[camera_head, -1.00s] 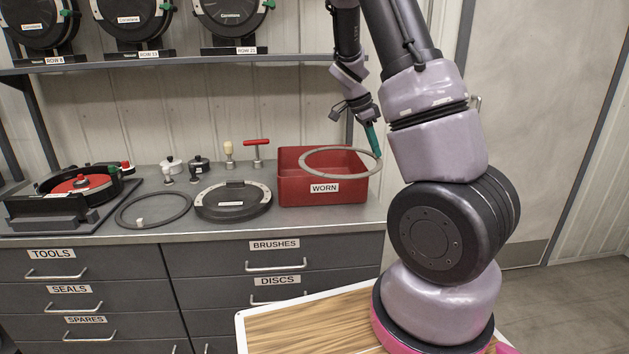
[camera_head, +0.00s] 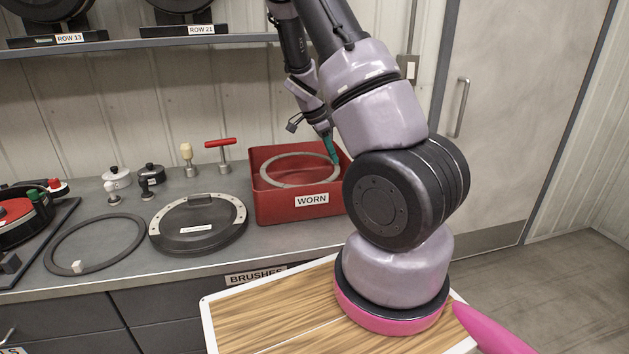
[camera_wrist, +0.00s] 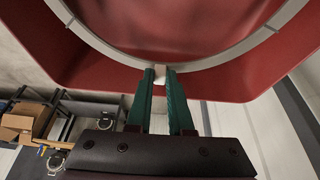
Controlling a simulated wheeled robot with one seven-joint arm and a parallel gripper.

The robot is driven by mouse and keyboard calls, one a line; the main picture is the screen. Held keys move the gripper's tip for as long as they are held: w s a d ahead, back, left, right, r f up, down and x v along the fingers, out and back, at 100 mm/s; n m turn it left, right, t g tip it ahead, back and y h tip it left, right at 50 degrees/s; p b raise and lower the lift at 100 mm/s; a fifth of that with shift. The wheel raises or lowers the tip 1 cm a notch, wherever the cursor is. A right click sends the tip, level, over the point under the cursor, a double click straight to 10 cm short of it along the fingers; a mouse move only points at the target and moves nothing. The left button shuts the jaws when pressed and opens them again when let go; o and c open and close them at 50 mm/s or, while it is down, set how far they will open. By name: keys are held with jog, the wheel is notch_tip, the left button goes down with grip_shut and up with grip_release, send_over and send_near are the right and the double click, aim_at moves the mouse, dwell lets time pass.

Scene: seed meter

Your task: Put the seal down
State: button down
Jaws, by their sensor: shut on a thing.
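The seal is a thin grey ring (camera_head: 268,178); it also shows in the wrist view (camera_wrist: 215,60). My gripper (camera_head: 334,158) has green fingers, seen close in the wrist view (camera_wrist: 160,78). They are shut on a small pale tab at the ring's near edge. The ring is held at the mouth of the red bin labelled WORN (camera_head: 285,205), with the bin's floor visible below it in the wrist view. I cannot tell whether the ring touches the bin.
Another grey ring with a pale tab (camera_head: 60,262) lies on the counter, left of a closed black disc housing (camera_head: 185,236). Small knobbed tools (camera_head: 150,176) and a red-handled tool (camera_head: 220,155) stand behind. A wooden-topped surface (camera_head: 260,310) lies in front.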

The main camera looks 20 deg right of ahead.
notch_tip(320, 180, down, 8)
jog(key=shift+r, duration=0.25)
jog(key=c, duration=0.8)
grip_release()
